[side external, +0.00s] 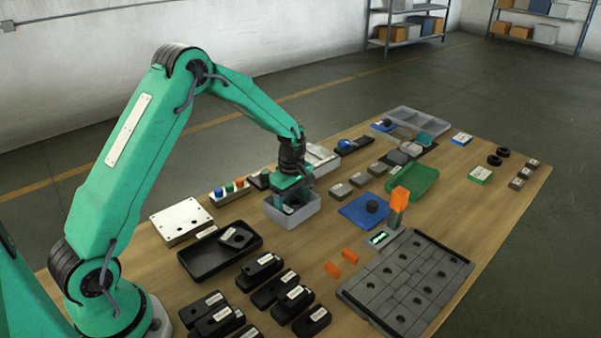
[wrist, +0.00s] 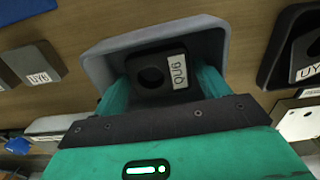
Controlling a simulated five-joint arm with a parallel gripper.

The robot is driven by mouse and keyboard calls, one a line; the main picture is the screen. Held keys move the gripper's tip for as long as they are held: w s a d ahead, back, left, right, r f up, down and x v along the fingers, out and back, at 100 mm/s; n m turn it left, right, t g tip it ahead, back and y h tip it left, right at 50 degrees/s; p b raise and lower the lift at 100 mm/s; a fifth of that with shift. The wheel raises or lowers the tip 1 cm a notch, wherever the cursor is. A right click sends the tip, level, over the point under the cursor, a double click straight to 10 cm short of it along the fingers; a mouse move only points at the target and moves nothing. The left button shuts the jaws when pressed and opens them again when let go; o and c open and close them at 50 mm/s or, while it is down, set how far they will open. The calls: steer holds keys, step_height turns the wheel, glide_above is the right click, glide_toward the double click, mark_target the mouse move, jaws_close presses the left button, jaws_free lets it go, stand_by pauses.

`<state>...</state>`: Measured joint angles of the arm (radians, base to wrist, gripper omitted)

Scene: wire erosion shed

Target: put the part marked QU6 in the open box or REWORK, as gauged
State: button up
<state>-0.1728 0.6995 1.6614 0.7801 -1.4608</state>
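The part marked QU6 (wrist: 151,72) is a dark block with a round hole and a white label. In the wrist view it lies between the two teal fingers of my gripper (wrist: 160,88), which appear to touch its sides. Grey box walls (wrist: 100,62) surround the part and fingertips. In the side view my gripper (side external: 291,197) reaches down into this open grey box (side external: 280,217). The part is partly hidden there, and I cannot tell whether it rests on the box floor. I cannot read a REWORK marking in either view.
A black tray (side external: 190,268) with a labelled part stands nearer the base, beside a pale plate (side external: 182,220). Several black labelled blocks (side external: 273,289) lie in front. A gauge with a lit green display (side external: 380,238) stands by a grey gridded plate (side external: 405,280). A green tray (side external: 412,180) lies beyond.

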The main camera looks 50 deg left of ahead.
steer(key=shift+r, duration=0.1)
step_height(320, 180, up, 12)
stand_by(1.0)
steer(key=shift+r, duration=0.15)
stand_by(0.3)
steer(key=s+d+r+m+t, duration=0.3)
steer(key=s+d+r+m, duration=0.2)
steer(key=s+r+m, duration=0.55)
steer(key=s+d+r+m+t, duration=0.1)
steer(key=s+m, duration=0.7)
steer(key=s, duration=0.8)
steer(key=d+t, duration=0.1)
steer(key=d, duration=0.1)
steer(key=shift+s+d+t, duration=0.25)
steer(key=shift+d+t, duration=0.05)
